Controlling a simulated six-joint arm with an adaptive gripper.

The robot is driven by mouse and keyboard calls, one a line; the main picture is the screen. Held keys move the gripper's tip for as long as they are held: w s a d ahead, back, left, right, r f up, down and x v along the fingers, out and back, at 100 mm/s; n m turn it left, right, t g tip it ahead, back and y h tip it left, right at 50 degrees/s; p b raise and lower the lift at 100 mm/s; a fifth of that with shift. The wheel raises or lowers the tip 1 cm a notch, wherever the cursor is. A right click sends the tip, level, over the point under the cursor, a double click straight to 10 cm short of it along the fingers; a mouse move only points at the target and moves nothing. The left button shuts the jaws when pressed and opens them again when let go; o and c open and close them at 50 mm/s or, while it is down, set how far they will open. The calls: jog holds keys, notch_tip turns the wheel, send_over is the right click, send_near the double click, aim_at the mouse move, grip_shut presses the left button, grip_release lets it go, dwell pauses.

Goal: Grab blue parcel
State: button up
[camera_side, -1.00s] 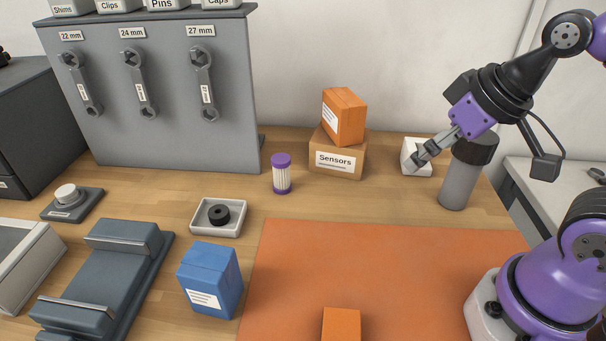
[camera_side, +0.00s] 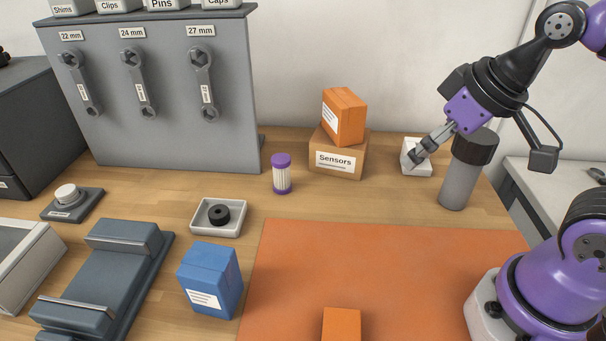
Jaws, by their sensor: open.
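The blue parcel (camera_side: 211,276) is a box with a white label on its front. It stands upright on the wooden bench, just left of the orange mat. My gripper (camera_side: 414,158) is at the right rear of the bench, in front of a white box in this view, far from the blue parcel. It is open, and nothing shows between its fingers.
An orange mat (camera_side: 400,270) bears an orange box (camera_side: 341,325) at its front. A tray (camera_side: 235,226) with a black ring, a purple-capped cylinder (camera_side: 282,174), the Sensors carton (camera_side: 337,160) with an orange parcel (camera_side: 344,113) on top and a grey cylinder (camera_side: 459,185) stand behind.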

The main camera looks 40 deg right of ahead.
jog(key=w+a+r+n+g+y, duration=0.1)
jog(key=w+a+r+n+g, duration=0.15)
jog(key=w+a+n, duration=0.4)
jog(key=n+g+h, duration=0.1)
jog(key=n+g, duration=0.2)
jog(key=n, duration=1.5)
send_over(209, 258)
notch_tip(209, 258, down, 8)
jog(key=shift+w+d+r, duration=0.1)
jog(key=shift+d+r, duration=0.05)
jog(key=shift+r, duration=0.05)
jog(key=shift+n, duration=0.25)
notch_tip(209, 258, down, 5)
jog(key=shift+r, duration=0.1)
jog(key=f, duration=0.5)
jog(key=shift+a+f, duration=0.3)
jog(key=shift+a, duration=0.1)
jog(key=c, duration=1.1)
